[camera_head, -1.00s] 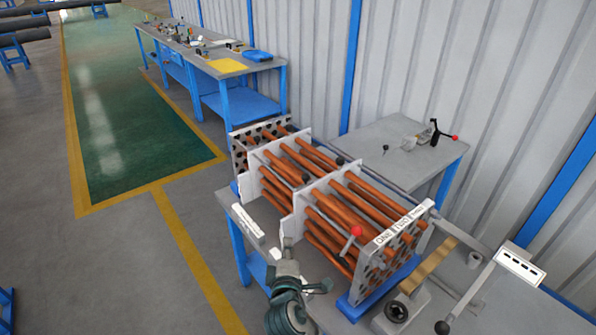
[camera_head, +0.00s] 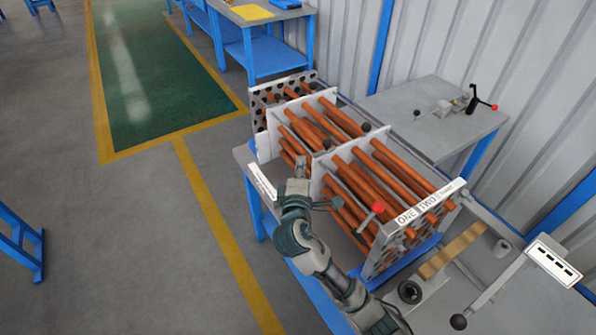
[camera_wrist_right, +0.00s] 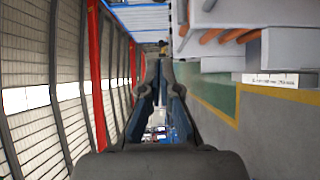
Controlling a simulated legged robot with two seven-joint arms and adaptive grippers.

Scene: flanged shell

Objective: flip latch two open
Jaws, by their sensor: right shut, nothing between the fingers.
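The flanged shell is a frame of copper-coloured tubes (camera_head: 370,180) through pale plates, standing on a bench. Its near end plate (camera_head: 416,219) carries the labels ONE and TWO (camera_head: 429,203). A lever with a red knob (camera_head: 378,208) sticks out over the tubes just left of label ONE; I cannot tell which latch it belongs to. My right gripper (camera_head: 300,170) is shut and empty, at the left side of the shell near the middle plate. In the wrist view its fingers (camera_wrist_right: 162,75) point away from the camera, with no latch between them. My left gripper is out of view.
A grey side table (camera_head: 440,115) with a red-knobbed clamp (camera_head: 480,100) stands behind the shell. A black-knobbed lever (camera_head: 460,321) and a black ring (camera_head: 410,291) lie at front right. A white label strip (camera_head: 263,183) lies left of the shell. Open floor is left.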

